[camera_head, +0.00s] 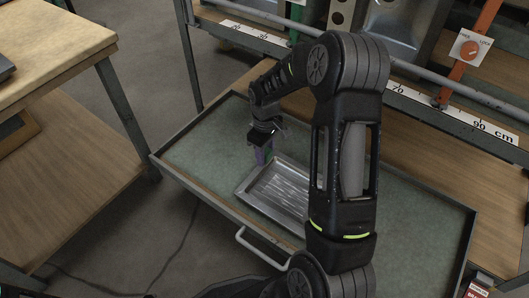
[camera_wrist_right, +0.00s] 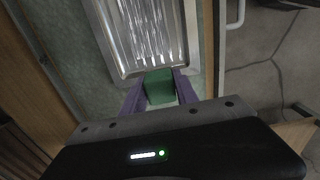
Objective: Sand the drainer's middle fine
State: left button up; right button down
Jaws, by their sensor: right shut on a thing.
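The drainer (camera_head: 279,190) is a shallow metal tray with a raised rim and bright streaks along its middle. It lies in the drawer, partly hidden behind my right arm in the head view. Its streaked middle also shows in the wrist view (camera_wrist_right: 146,32). My right gripper (camera_head: 264,156), with purple fingers, is at the drainer's far left end. It is shut on a green block (camera_wrist_right: 159,87), which shows between the fingers in the wrist view, beside the drainer's end rim. I cannot tell whether the block touches the drainer. My left gripper is not in view.
The drainer lies on the green lining of an open drawer (camera_head: 195,150) with raised edges and a front handle (camera_head: 262,250). A wooden bench (camera_head: 50,45) stands at left. A rail with scale labels (camera_head: 410,94) runs behind the drawer. The drawer's left part is clear.

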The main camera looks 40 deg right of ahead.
notch_tip(320, 180, down, 5)
jog(key=b, duration=0.3)
jog(key=shift+r, duration=0.15)
jog(key=shift+r, duration=0.1)
